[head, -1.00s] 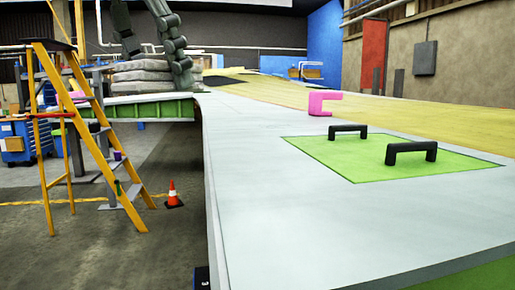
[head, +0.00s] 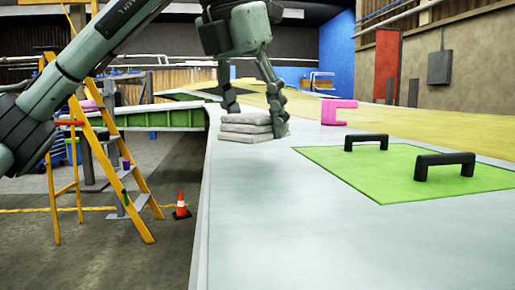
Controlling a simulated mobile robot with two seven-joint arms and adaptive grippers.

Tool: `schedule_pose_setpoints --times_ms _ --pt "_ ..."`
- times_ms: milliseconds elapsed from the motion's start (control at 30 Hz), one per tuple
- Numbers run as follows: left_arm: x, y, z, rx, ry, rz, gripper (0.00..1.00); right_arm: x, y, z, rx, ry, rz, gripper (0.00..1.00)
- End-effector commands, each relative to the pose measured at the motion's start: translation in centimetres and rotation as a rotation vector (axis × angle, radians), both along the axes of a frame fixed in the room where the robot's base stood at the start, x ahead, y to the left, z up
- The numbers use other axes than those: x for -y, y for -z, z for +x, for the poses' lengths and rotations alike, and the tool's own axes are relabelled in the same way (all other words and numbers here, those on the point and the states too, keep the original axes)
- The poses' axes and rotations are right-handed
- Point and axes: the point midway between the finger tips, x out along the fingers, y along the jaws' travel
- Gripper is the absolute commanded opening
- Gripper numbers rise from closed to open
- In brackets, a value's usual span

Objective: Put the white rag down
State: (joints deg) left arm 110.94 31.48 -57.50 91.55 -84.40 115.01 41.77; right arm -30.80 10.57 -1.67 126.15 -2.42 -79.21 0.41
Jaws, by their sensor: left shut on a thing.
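The white rag (head: 247,128), a folded grey-white stack, is at the left edge of the pale wing surface (head: 290,220), in front of the pink clamp-like piece. It appears to touch the surface, though I cannot tell whether its weight rests there. My left gripper (head: 256,115) comes down over it from above, shut on the rag, with one finger at its right side and the other behind its left part. My right gripper is not in view.
A green panel (head: 330,166) with two black handles (head: 366,142) lies to the right on the wing. A pink C-shaped piece (head: 328,113) stands behind it. A yellow ladder (head: 128,190) and an orange cone (head: 181,206) stand on the floor at left. The near wing surface is clear.

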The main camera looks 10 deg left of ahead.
Motion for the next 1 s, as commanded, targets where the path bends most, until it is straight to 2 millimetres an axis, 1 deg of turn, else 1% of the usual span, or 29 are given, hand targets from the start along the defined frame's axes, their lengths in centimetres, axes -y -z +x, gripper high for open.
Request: schedule_pose_setpoints --times_ms 67,200,333,800,833,900,1000 --pt "0.2 0.4 0.2 0.0 0.0 -0.001 0.33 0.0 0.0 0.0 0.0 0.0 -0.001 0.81" --pt "0.2 2.4 0.2 -0.002 0.0 0.001 0.33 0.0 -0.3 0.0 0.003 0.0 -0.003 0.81" --pt "0.2 3.9 0.2 -0.001 0.0 0.0 0.33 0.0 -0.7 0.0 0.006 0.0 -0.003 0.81" --pt "0.2 4.5 0.2 0.0 0.0 0.0 0.33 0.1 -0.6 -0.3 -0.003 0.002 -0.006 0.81" --pt "0.2 4.5 0.2 0.0 0.0 0.0 0.57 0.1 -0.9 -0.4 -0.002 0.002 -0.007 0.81" --pt "0.2 4.5 0.2 0.0 0.0 0.0 0.66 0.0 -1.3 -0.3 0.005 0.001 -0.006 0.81" --pt "0.2 4.5 0.2 0.0 0.0 0.0 0.77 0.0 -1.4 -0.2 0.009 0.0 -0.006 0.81"
